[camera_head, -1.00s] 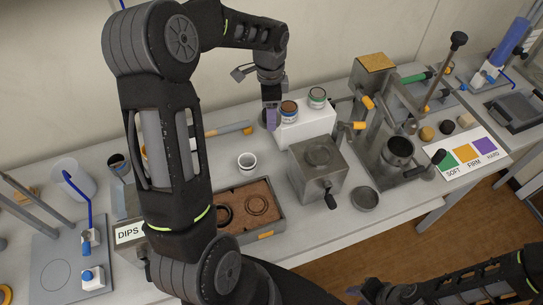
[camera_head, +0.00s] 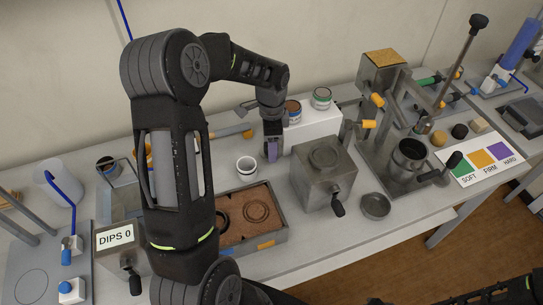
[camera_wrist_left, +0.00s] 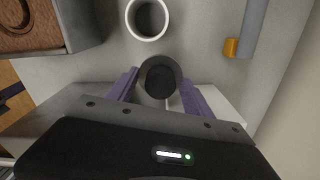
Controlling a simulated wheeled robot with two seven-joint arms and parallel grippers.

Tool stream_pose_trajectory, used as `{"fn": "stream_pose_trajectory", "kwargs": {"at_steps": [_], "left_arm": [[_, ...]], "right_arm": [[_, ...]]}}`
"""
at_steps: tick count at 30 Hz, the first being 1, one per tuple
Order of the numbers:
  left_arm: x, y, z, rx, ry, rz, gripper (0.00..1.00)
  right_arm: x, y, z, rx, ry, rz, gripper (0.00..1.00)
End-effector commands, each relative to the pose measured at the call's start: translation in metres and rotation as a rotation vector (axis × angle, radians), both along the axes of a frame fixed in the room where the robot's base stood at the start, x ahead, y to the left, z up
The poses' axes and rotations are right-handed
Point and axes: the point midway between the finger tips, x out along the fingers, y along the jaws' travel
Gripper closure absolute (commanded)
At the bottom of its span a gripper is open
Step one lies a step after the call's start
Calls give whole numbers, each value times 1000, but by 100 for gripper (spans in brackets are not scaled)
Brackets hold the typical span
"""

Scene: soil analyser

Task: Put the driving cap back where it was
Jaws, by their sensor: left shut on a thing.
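My left gripper (camera_head: 271,150) comes down in front of the white block, behind and to the right of the white cup (camera_head: 246,167). In the left wrist view its purple fingers (camera_wrist_left: 158,88) are shut on a short, dark grey round piece with a hollow-looking dark centre, which appears to be the driving cap (camera_wrist_left: 160,79). The cup also shows in the left wrist view (camera_wrist_left: 148,18), just beyond the held piece and apart from it. The held piece is mostly hidden in the head view. My right gripper is out of view; only part of its arm shows at the lower right.
The white block (camera_head: 315,125) carries two small cans (camera_head: 321,97). A soil tray (camera_head: 281,238) and a metal box with a crank (camera_head: 324,172) stand in front. A shallow dish (camera_head: 375,206) is right. An orange-ended grey bar (camera_wrist_left: 253,28) lies behind the cup.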

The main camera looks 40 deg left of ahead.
Motion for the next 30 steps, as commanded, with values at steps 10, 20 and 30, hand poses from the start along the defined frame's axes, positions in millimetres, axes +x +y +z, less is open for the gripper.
{"fn": "stream_pose_trajectory", "kwargs": {"at_steps": [10, 20, 30], "left_arm": [[0, 0, -38, -1, 2, 0, 100], [0, 0, -45, 0, 0, 0, 100], [0, 0, -48, 0, 0, 0, 29]], "right_arm": [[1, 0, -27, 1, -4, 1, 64], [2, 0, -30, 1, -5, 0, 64], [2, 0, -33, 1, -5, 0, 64]]}}
